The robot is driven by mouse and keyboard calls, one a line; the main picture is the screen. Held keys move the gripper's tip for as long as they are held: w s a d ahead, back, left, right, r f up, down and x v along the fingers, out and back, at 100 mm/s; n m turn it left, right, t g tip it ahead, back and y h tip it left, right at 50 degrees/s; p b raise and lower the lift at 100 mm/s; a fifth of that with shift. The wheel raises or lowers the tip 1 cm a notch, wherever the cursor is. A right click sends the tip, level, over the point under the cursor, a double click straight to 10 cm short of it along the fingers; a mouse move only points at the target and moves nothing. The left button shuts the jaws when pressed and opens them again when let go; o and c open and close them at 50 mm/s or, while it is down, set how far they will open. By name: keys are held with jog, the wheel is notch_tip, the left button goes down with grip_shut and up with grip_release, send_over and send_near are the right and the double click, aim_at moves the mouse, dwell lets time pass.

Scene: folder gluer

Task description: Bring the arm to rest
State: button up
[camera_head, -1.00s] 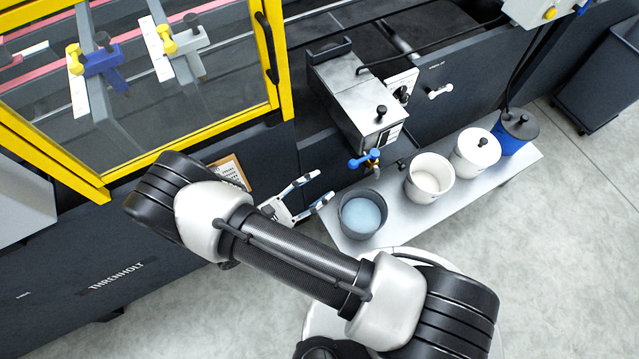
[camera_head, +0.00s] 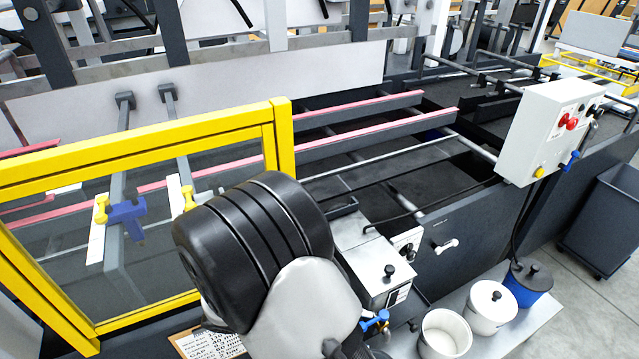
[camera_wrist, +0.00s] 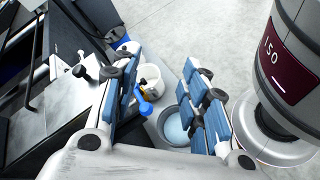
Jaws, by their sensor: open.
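My gripper (camera_wrist: 158,68) shows in the wrist view with its two blue-padded fingers spread apart and nothing between them. Below and beyond the fingers is a grey pot of light blue liquid (camera_wrist: 175,128), partly covered by the right finger. In the head view my arm (camera_head: 290,270) rises large at the middle bottom, bent at a black and white joint. My gripper is hidden or outside the picture there. I cannot tell from these frames whether the arm is still moving.
A glue unit with a blue valve handle (camera_head: 374,320) stands right of my arm. A white open pot (camera_head: 445,335), a lidded white pot (camera_head: 491,305) and a blue pot (camera_head: 528,282) line the bench. A yellow-framed guard (camera_head: 283,150) is at left.

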jog(key=s+d+r+m+t+y, duration=0.1)
jog(key=s+d+r+m+y, duration=0.1)
jog(key=r, duration=0.4)
jog(key=s+d+r+m+t+y, duration=0.1)
jog(key=s+d+r+m+y, duration=0.2)
jog(key=s+r+m+y, duration=0.2)
jog(key=s+d+r+m+t+y, duration=0.1)
jog(key=s+r+m+y, duration=0.3)
jog(key=r, duration=0.4)
jog(key=shift+d+m+t+y, duration=0.3)
jog(key=shift+d+m+y, duration=0.4)
jog(key=shift+d+y, duration=0.25)
jog(key=shift+a, duration=0.1)
